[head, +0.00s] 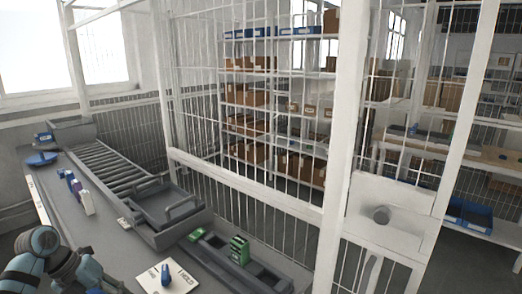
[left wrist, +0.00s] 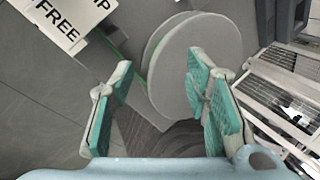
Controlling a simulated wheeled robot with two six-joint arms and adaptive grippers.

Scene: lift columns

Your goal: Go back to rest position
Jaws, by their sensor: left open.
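My left arm comes in at the lower left of the head view; its gripper fingers are not clear there. In the left wrist view my left gripper (left wrist: 160,105) is open, its two green-padded fingers wide apart with nothing between them. Behind the fingers is a round grey disc-shaped thing (left wrist: 185,60), which I cannot identify. A white sign (left wrist: 65,22) with the words "FREE" and a partly cut word shows at the upper left of that view. My right gripper shows in neither view.
A grey counter (head: 100,232) carries a roller conveyor (head: 112,165), a dark tray (head: 165,205), a green item (head: 239,250), a white sign card (head: 168,278) and several small boxes. A white mesh fence (head: 250,190) stands behind it, with shelves of brown boxes (head: 245,152) beyond.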

